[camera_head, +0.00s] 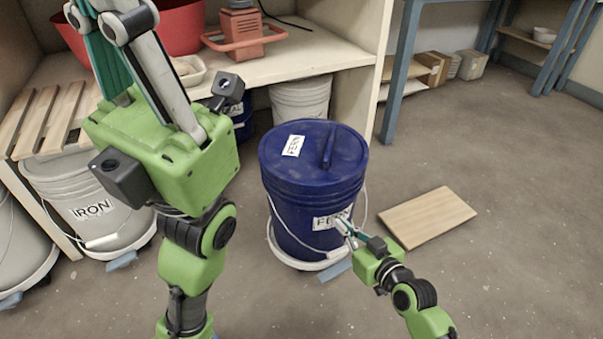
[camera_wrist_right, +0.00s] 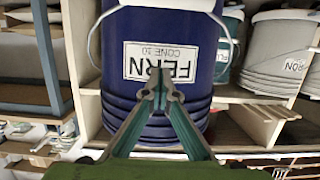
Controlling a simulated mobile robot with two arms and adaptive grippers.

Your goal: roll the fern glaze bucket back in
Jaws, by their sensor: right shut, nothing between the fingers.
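The fern glaze bucket (camera_head: 310,185) is dark blue with a lid and FERN labels. It stands upright on a white wheeled dolly (camera_head: 305,263) on the floor, out in front of the shelf. Its wire handle hangs down at the front. My right gripper (camera_head: 345,228) is shut and empty, its tips at the front label; whether they touch it I cannot tell. The bucket also fills the middle of the right wrist view (camera_wrist_right: 165,30), upside down, with the shut fingertips (camera_wrist_right: 160,88) over its label. My left gripper (camera_head: 115,25) is raised near the camera; its fingertips are not clear.
The shelf unit (camera_head: 340,55) stands behind, with a grey IRON bucket (camera_head: 80,190) and another grey bucket (camera_head: 300,98) beneath it. A wooden board (camera_head: 428,217) lies on the floor right of the fern bucket. The floor further right is clear.

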